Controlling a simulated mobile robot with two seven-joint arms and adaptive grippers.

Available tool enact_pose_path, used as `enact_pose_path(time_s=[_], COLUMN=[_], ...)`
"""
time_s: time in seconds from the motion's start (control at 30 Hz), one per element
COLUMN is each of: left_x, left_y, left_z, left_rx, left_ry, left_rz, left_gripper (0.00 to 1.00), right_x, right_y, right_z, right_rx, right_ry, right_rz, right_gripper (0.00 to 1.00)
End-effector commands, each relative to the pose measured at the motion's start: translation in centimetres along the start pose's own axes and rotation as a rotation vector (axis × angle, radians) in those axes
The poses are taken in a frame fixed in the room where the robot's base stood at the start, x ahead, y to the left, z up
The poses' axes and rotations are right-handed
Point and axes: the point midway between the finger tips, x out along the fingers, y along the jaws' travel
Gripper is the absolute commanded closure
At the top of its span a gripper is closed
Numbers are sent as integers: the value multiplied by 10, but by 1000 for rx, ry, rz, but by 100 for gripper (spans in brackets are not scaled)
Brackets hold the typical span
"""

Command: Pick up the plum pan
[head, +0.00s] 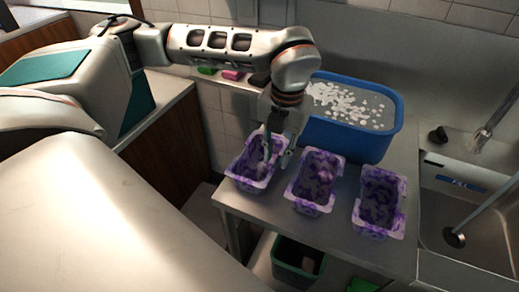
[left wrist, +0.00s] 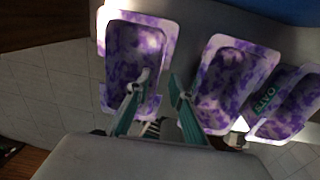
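Three purple-and-white marbled pans stand in a row on a grey metal table: a left pan (head: 240,170), a middle pan (head: 315,182) and a right pan (head: 379,203). I cannot tell them apart by colour. My left gripper (head: 276,160) points down at the left pan's right wall. In the left wrist view my left gripper (left wrist: 156,90) has its fingers apart, one over the inside of the left pan (left wrist: 134,55), the other in the gap beside the middle pan (left wrist: 228,80). The pan's side wall lies between them; contact is unclear. My right gripper is not in view.
A blue tub (head: 352,138) with white pieces in greyish contents stands behind the pans. A sink (head: 470,215) lies to the right. A green bin (head: 297,262) stands below the table. The gap between the left and middle pans is narrow.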

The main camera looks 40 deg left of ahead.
Motion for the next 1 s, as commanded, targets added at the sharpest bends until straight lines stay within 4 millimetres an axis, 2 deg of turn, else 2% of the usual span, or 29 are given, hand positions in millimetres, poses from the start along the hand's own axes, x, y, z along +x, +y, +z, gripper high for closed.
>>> enact_pose_path(time_s=[0.1, 0.3, 0.53, 0.63, 1.0], left_x=[19, 38, 39, 39, 38], left_y=[4, 3, 3, 3, 3], left_z=[-4, -3, -2, -2, -2], left_rx=[0, 0, 0, 0, 1], left_ry=[5, 2, 1, 1, 1], left_rz=[3, 0, 0, 0, 0], left_gripper=[78, 78, 78, 100, 100], right_x=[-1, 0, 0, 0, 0], right_y=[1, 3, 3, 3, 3], right_z=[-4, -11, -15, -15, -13], right_rx=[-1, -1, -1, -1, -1], right_ry=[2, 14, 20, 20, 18], right_rz=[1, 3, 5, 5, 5], right_gripper=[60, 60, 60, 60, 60])
